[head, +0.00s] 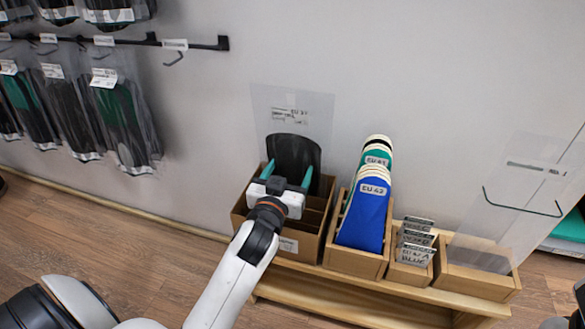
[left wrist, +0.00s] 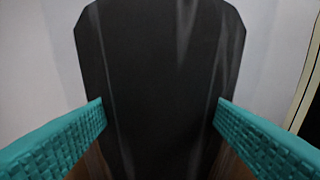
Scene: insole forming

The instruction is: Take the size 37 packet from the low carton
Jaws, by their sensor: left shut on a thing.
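A clear packet (head: 318,112) with a dark insole (head: 295,150) stands upright over the low brown carton (head: 308,248). Its label begins with EU 3; I cannot read the last digit. My left gripper (head: 287,172) is at the carton, with its teal fingers on both sides of the packet, shut on it. In the left wrist view the dark insole (left wrist: 160,70) fills the middle between the teal fingers (left wrist: 160,115). The packet's lower end is hidden behind the gripper. My right gripper is not in view.
Packets hang (head: 120,110) on a wall rail at the upper left.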

